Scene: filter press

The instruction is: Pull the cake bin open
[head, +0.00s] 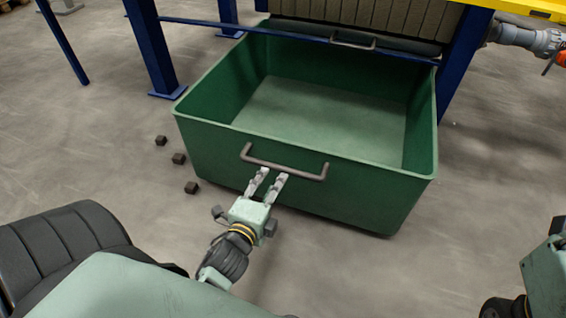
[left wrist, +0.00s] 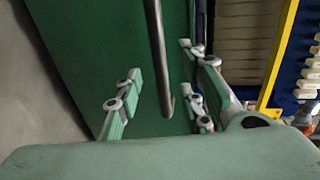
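The cake bin (head: 300,190) is a large green, open-topped box on the floor. Its inside looks empty, and most of it stands out in front of the press frame. A grey bar handle (head: 284,164) is fixed across its front wall. My left gripper (head: 271,177) is at the handle's lower edge, with its fingers spread and pointing at the front wall. In the left wrist view, the handle (left wrist: 157,55) runs between the open fingers of the left gripper (left wrist: 160,75); I cannot tell whether they touch it.
Blue press legs (head: 152,50) stand behind the bin, with upright filter plates (head: 370,15) above its back edge. Several small dark lumps (head: 178,158) lie on the floor left of the bin. The grey floor (head: 80,140) is otherwise clear on the left.

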